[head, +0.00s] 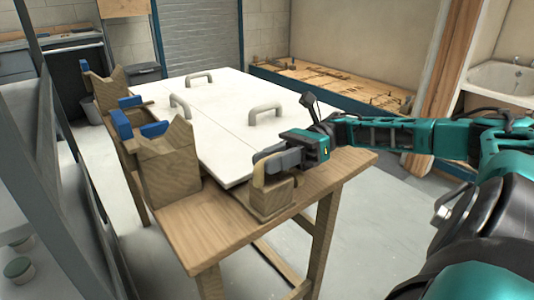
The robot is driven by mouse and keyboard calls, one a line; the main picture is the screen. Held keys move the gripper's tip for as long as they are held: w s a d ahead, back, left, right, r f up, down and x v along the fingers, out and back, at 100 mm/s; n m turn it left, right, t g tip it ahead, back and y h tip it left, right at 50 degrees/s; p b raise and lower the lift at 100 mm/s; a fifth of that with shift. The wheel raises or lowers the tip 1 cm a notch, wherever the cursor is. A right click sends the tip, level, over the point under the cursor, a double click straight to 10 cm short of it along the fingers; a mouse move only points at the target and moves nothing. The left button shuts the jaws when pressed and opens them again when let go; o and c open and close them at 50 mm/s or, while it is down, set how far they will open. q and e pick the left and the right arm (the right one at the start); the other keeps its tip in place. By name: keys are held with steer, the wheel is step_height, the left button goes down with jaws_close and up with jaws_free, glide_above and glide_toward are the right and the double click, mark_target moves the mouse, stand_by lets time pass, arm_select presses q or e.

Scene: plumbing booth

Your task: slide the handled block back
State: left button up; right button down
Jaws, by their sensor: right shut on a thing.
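A small wooden block (273,197) stands on the near right part of the wooden table, close to the near corner of the white panels. Its pale upright handle (258,174) shows at the left side of the block. My right gripper (268,164) reaches in from the right and is shut on the handle, with the fingers hiding part of it. My left gripper is not in view.
White panels (222,125) with several grey handles lie on the wooden table (205,226). Notched wooden supports (168,163) with blue pads (121,124) stand along its left side. The tabletop left of the block is bare.

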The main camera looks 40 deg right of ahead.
steer(key=shift+s, duration=0.2)
steer(key=c, duration=1.4)
jaws_free()
steer(key=shift+f, duration=0.1)
steer(key=o, duration=0.4)
steer(key=shift+s, duration=0.25)
steer(key=shift+w+d, duration=0.1)
steer(key=shift+d, duration=0.4)
steer(key=s+d, duration=0.1)
steer(key=d, duration=1)
steer(key=shift+s+d+b, duration=0.3)
steer(key=shift+d+b, duration=0.05)
steer(key=shift+d, duration=0.05)
